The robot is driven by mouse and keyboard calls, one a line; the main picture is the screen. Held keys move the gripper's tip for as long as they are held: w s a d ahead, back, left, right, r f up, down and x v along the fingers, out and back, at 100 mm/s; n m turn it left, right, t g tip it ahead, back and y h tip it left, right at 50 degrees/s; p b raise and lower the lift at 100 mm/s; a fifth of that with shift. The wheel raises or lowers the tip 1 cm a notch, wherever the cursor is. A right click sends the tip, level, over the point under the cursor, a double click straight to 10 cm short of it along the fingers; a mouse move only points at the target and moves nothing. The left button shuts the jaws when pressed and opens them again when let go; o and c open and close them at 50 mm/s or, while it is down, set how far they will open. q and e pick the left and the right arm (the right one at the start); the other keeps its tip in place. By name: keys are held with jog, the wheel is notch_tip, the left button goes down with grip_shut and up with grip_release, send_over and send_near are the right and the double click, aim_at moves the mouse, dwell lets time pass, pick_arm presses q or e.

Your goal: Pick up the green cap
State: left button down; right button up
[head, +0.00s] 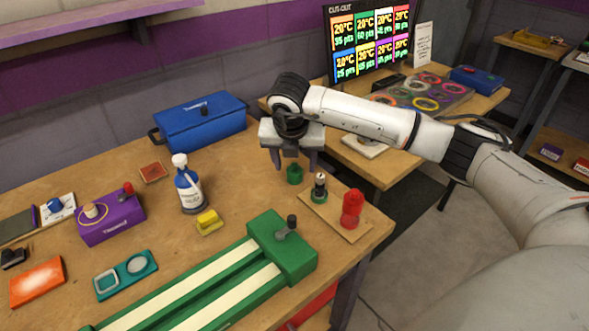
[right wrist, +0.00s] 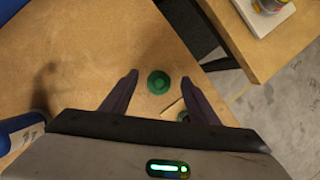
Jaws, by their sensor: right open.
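The green cap (head: 295,174) stands on the wooden table, just below my right gripper (head: 293,164) in the head view. In the right wrist view the round green cap (right wrist: 158,82) shows between the fingertips of my right gripper (right wrist: 159,76). The fingers are open, one on each side of the cap in that view, and hold nothing. I cannot tell how far above the cap they are. My left gripper is not in view.
A small board (head: 335,218) with a black-and-green piece (head: 319,188) and a red piece (head: 351,207) lies close by on the right. A green slot track (head: 283,258) is in front. A spray bottle (head: 188,187) and blue box (head: 201,123) stand left. The table edge is near.

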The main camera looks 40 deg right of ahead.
jog(key=shift+w+d+f, duration=0.15)
jog(key=shift+w+f, duration=0.05)
jog(key=shift+f, duration=0.45)
jog(key=c, duration=1.1)
jog(key=shift+r, duration=0.1)
